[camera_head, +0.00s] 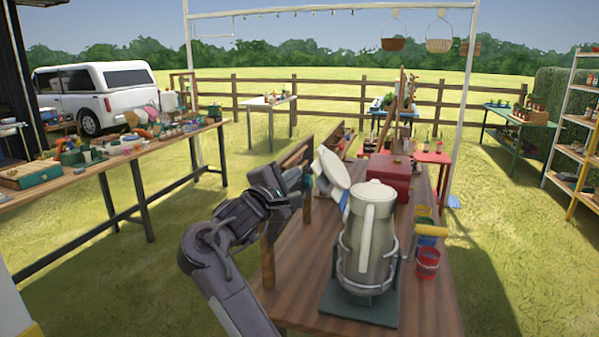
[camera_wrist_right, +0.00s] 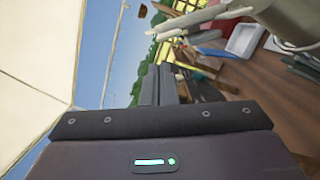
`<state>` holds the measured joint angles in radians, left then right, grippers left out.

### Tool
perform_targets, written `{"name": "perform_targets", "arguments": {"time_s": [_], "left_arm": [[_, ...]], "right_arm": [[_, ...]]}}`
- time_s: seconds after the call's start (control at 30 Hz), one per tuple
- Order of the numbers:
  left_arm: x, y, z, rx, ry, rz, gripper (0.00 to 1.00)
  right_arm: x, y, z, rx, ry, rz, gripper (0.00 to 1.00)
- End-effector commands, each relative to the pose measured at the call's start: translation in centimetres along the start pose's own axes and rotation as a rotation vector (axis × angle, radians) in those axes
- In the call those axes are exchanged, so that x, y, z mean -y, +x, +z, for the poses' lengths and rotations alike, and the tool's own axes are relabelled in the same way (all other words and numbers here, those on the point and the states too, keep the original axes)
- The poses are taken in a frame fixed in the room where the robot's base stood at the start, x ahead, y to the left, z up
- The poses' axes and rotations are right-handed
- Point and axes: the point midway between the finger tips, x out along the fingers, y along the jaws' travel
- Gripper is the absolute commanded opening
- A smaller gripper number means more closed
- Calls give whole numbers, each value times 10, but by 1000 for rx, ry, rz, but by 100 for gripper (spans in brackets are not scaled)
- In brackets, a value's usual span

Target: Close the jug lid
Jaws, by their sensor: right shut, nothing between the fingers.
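A grey metal jug (camera_head: 377,249) with a pale handle facing me stands upright in a holder on a dark green base (camera_head: 345,306) on the wooden table. In the right wrist view the shut fingers (camera_wrist_right: 165,82) point up the picture, with the lid (camera_wrist_right: 205,17) and part of the jug (camera_wrist_right: 289,22) at upper right. My left gripper is not in view.
A red box (camera_head: 388,177) stands behind the jug. Small coloured buckets (camera_head: 427,264) stand at its right, near the table edge. A wooden frame (camera_head: 268,262) rises at the table's left edge beside my right arm. The table's front left part is bare.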

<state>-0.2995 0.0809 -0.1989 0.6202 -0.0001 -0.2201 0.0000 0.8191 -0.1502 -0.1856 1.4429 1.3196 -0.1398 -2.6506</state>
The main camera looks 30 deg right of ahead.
Motion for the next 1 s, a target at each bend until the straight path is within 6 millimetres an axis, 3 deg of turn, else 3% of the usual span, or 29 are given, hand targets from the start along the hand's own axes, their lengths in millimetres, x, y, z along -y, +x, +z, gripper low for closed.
{"name": "perform_targets", "arguments": {"time_s": [0.3, 0.5, 1.0], "left_arm": [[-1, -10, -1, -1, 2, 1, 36], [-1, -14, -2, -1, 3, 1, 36], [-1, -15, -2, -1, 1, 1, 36]], "right_arm": [[-1, 58, 1, 1, -1, -1, 0], [0, 82, 0, -2, 1, 0, 0], [1, 90, 0, -3, 4, -1, 0]]}}
